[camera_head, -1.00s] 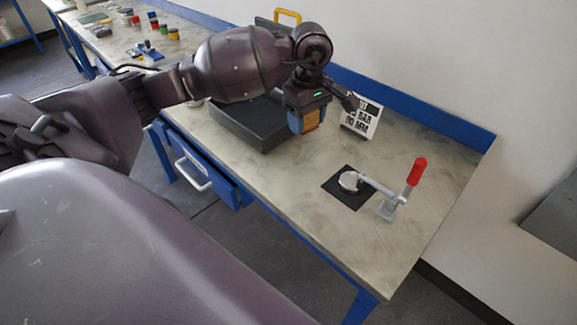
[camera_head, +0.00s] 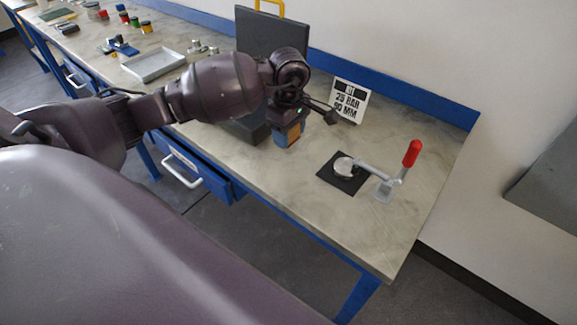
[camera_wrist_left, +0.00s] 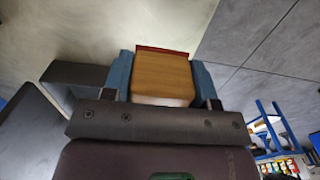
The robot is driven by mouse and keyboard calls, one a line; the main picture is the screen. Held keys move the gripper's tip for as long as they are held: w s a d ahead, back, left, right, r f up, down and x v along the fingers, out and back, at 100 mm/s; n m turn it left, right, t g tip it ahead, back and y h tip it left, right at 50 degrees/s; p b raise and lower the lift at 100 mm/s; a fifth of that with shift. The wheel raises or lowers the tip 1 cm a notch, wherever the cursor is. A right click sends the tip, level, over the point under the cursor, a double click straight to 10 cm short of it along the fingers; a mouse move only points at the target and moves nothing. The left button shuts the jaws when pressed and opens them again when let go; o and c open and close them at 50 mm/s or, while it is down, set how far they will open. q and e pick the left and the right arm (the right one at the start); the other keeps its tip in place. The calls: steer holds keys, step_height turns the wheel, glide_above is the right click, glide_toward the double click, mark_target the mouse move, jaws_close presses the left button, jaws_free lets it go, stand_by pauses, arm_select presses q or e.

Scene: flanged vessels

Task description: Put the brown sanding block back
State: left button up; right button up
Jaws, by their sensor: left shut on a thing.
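The brown sanding block (camera_wrist_left: 162,78) has a wood-brown body with a thin red layer along one edge. It sits between the two blue fingers of my left gripper (camera_wrist_left: 165,85) in the left wrist view. In the head view my left gripper (camera_head: 288,136) points down over the bench, shut on the block (camera_head: 295,132), of which only a small brown part shows. It is just right of the dark case (camera_head: 247,130), whose inside is hidden behind my arm. My right gripper is in neither view.
A toggle clamp (camera_head: 388,180) with a red handle stands by a black square pad (camera_head: 343,180) to the right. A printed sign (camera_head: 350,100) is behind. The case's raised lid (camera_head: 271,33) and a grey tray (camera_head: 153,65) are farther left. Bare bench lies in front.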

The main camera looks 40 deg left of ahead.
mark_target(289, 173)
arm_select(q)
step_height(289, 173, down, 12)
steer(key=shift+f, duration=0.2)
stand_by(0.4)
steer(key=shift+f, duration=0.2)
steer(key=o, duration=0.9)
steer(key=shift+r, duration=0.1)
step_height(289, 173, up, 12)
steer(key=shift+r, duration=0.15)
